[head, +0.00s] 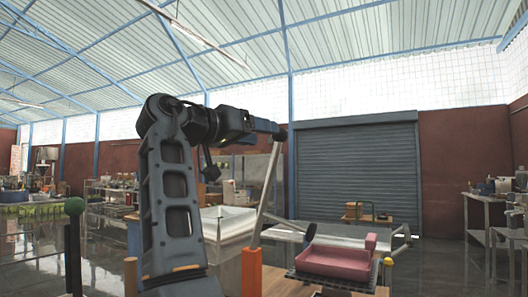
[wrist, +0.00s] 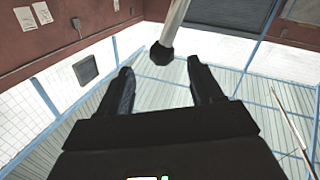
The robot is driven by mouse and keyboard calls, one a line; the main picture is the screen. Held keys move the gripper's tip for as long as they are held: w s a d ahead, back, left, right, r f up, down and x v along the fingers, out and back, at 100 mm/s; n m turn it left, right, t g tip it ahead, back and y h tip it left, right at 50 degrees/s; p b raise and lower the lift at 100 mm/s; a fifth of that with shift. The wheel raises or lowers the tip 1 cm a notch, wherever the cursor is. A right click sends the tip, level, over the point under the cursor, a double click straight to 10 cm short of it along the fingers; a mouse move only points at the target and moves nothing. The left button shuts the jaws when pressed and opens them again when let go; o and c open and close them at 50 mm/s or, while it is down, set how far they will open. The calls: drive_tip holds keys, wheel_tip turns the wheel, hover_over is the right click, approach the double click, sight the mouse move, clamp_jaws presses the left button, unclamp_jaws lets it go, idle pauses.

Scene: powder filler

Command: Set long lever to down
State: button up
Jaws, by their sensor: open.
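The long lever (head: 267,185) is a pale rod that rises, leaning a little right, from an orange post (head: 251,272) in the head view. Its black round knob (head: 281,134) is at the top. My gripper (head: 268,127) is at knob height, just left of the knob. In the wrist view my gripper (wrist: 160,68) is open, with its two dark fingers apart and nothing held. There the knob (wrist: 162,55) shows between and just beyond the fingertips, with the rod running up out of the picture. I cannot tell whether a finger touches it.
A pink tray (head: 335,262) sits on a dark grid right of the lever. A grey shutter (head: 355,170) closes the back wall. The space around the upper lever looks clear.

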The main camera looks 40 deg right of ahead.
sight(280, 137)
drive_tip(key=d, duration=0.2)
drive_tip(key=d+p, duration=0.1)
drive_tip(key=d, duration=0.4)
drive_tip(key=shift+w+d, duration=0.25)
drive_tip(key=shift+d, duration=0.15)
clamp_jaws()
idle(0.3)
